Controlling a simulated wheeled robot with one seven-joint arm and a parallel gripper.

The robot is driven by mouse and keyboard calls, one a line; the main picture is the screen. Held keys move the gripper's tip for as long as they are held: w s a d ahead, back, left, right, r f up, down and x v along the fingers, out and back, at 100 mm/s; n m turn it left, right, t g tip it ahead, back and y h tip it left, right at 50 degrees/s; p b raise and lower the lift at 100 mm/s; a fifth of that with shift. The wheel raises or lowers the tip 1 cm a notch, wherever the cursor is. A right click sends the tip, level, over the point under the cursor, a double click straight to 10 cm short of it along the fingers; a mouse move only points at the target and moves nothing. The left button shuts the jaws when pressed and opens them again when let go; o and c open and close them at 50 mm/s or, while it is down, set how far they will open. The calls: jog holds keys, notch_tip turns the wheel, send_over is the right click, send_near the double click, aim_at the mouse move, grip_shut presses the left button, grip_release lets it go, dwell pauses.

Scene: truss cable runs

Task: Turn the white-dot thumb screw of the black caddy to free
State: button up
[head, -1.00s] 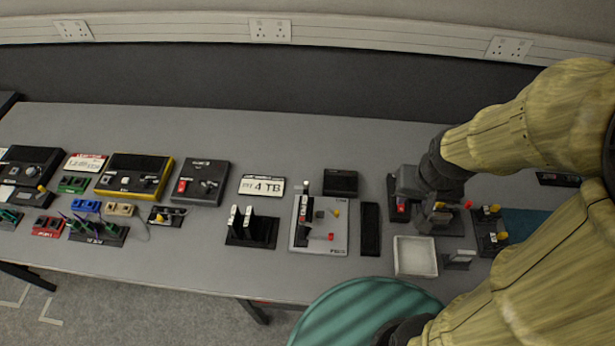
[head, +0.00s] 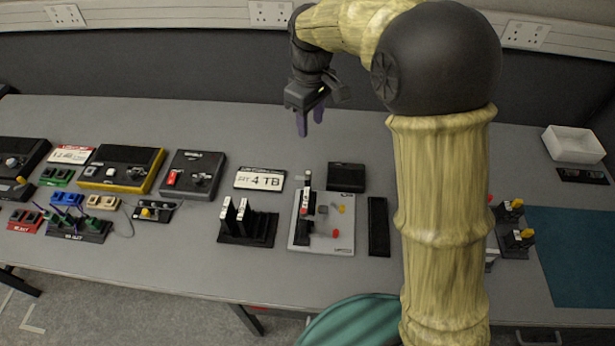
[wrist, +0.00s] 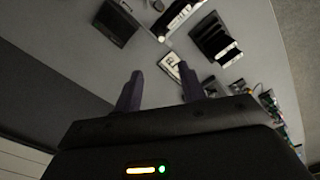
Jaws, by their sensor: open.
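Two upright black caddies with white end faces (head: 235,215) stand in a black rack at the middle of the bench. Another slim black upright piece with a white and red face (head: 305,195) stands on a light grey panel (head: 318,245), which bears small yellow and red knobs. I cannot make out a white-dot thumb screw or tell which caddy carries it. My gripper (head: 310,128) is open and empty, above the back of the bench, behind the grey panel. The wrist view shows its two dark fingers (wrist: 161,78) apart, with the rack (wrist: 213,40) beyond.
Black and yellow devices fill the left. My arm hides part of the right side. A white tray (head: 573,145) is far right.

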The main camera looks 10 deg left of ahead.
aim_at(308, 172)
jog(key=shift+a, duration=0.25)
jog(key=shift+w, duration=0.2)
jog(key=f+p, duration=0.1)
jog(key=f, duration=1.6)
jog(key=shift+s+f+p, duration=0.2)
jog(key=shift+p, duration=0.1)
